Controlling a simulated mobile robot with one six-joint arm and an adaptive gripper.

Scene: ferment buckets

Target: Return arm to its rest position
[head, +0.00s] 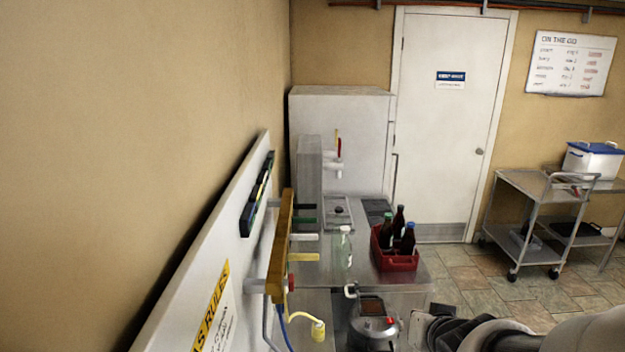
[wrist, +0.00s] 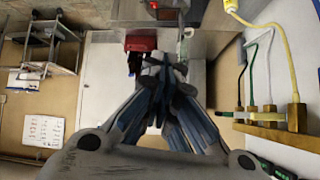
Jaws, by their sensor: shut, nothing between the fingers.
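My gripper (wrist: 163,62) is shut and empty; its fingers meet in the middle of the wrist view. In the head view my gripper (head: 418,328) shows at the lower right, at the end of my grey arm. It is in the air to the right of a metal pot or keg (head: 372,328) with a red knob. The gap between them is hard to judge.
A red crate (head: 395,262) with several dark bottles stands on the steel counter (head: 325,268), near a clear bottle (head: 345,248). A steel cart (head: 535,212) stands at right. Tiled floor is free between.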

